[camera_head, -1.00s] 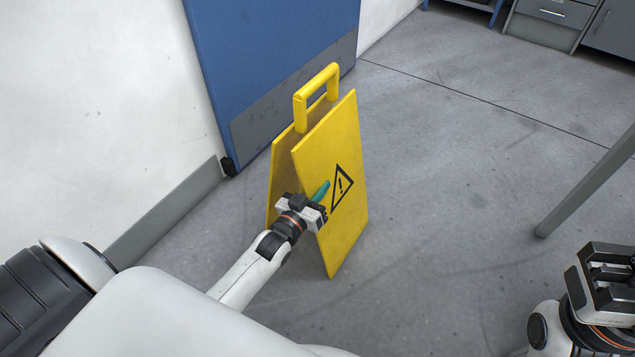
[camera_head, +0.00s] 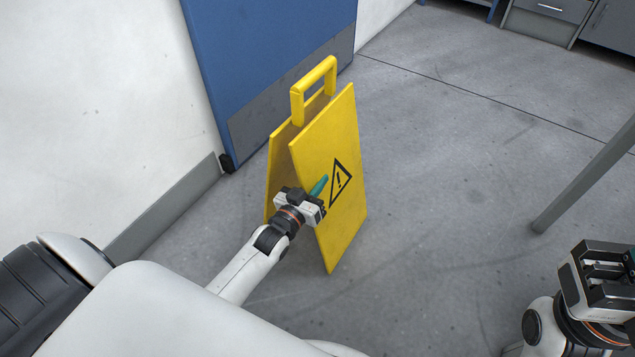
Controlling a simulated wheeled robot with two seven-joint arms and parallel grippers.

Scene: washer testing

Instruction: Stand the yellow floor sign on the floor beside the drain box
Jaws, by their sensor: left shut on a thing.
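The yellow floor sign (camera_head: 340,225) is upright with its two panels spread and its handle on top. A black warning triangle marks its front panel. My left gripper (camera_head: 316,193) is shut on the near side edge of the front panel, with one teal finger lying across the panel's face. I cannot tell whether the sign's lower edge touches the floor. My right gripper (camera_head: 604,270) is at the lower right, away from the sign; its fingertips are not clear enough to judge. No drain box can be made out in view.
A blue door (camera_head: 270,55) with a grey kick plate stands behind the sign, beside a white wall (camera_head: 90,110). A grey table leg (camera_head: 585,180) is at the right. Grey cabinets (camera_head: 540,22) stand at the back right. The floor (camera_head: 450,150) between is clear.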

